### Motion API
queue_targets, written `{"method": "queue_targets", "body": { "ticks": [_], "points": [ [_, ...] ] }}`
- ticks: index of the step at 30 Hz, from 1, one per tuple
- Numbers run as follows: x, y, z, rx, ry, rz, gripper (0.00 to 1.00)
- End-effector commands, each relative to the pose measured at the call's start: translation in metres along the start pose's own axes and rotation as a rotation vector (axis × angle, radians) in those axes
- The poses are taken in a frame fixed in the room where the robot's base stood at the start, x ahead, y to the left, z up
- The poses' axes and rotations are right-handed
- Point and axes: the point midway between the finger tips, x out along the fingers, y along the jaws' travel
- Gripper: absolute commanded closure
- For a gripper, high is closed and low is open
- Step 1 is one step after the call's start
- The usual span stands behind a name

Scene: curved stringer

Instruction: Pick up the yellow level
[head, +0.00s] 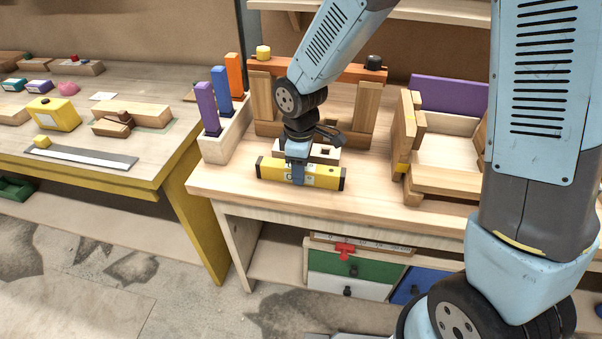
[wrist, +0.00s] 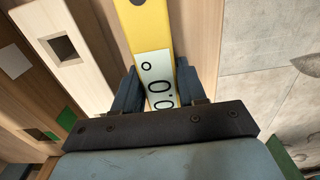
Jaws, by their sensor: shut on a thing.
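The yellow level (head: 323,175) is a long yellow bar with dark ends, near the front edge of the right-hand wooden table. My gripper (head: 298,178) comes down on it from above and is shut around its middle. In the wrist view the level (wrist: 148,30) runs between the two dark fingers of my gripper (wrist: 160,90), one on each side. I cannot tell whether the level touches the tabletop.
A pale block with square holes (wrist: 62,48) lies beside the level. A wooden holder with purple, blue and orange bars (head: 229,133) stands left. An open wooden box (head: 445,180) stands right, and a wooden arch (head: 365,112) behind. The floor (head: 130,270) is open in front.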

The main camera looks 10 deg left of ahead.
Motion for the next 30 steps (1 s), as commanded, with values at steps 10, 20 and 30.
{"method": "queue_targets", "body": {
  "ticks": [10, 20, 30],
  "points": [
    [0.000, 0.000, 0.000, 0.000, 0.000, 0.001, 0.98],
    [-0.008, 0.001, 0.000, 0.001, 0.001, 0.002, 0.98],
    [-0.055, -0.015, 0.012, 0.001, 0.002, 0.004, 0.98]
  ]
}}
